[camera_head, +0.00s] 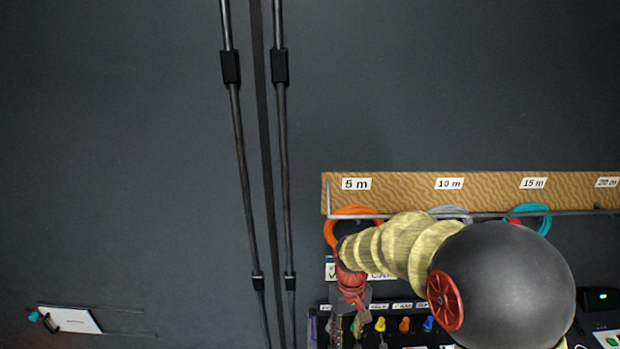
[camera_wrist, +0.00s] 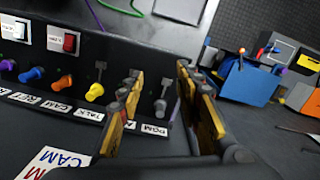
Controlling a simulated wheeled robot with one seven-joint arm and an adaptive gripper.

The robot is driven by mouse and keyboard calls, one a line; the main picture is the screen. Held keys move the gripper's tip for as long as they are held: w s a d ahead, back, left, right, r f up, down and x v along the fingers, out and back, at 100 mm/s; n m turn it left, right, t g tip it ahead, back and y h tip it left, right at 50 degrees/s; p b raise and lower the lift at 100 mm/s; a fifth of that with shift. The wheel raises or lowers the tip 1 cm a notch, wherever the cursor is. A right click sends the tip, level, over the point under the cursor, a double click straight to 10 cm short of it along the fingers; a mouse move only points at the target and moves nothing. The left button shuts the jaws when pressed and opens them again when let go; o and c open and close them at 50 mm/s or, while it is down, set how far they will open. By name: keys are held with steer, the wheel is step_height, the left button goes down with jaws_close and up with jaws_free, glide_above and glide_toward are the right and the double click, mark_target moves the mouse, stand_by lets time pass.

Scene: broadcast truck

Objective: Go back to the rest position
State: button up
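My gripper (camera_wrist: 155,110) shows in the wrist view with its two yellow-padded fingers apart and nothing between them. It is over the front of a dark control panel (camera_wrist: 60,120) with coloured knobs. In the head view my arm reaches down at the right, and my gripper (camera_head: 347,328) hangs at its end by the same panel, partly hidden. A yellow knob (camera_wrist: 95,92) and a grey lever (camera_wrist: 162,100) are close to the fingers in the wrist view; I cannot tell whether they touch.
A wooden board (camera_head: 400,190) with length labels carries orange (camera_head: 340,213), grey and teal (camera_head: 545,212) cable coils behind my arm. Two dark poles stand left of it. A clipboard (camera_head: 75,320) is at lower left. A blue bin (camera_wrist: 245,82) stands right in the wrist view.

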steer(key=s+d+r+m+t+b, duration=0.1)
steer(key=s+d+r+t+b, duration=0.1)
steer(key=s+r, duration=0.7)
steer(key=s+d+r+m+t+b, duration=0.2)
steer(key=s+d+r+t, duration=0.2)
steer(key=s+d+r, duration=0.3)
steer(key=shift+s+r+m+t+b, duration=0.35)
steer(key=shift+s+r, duration=0.7)
steer(key=shift+s, duration=1.15)
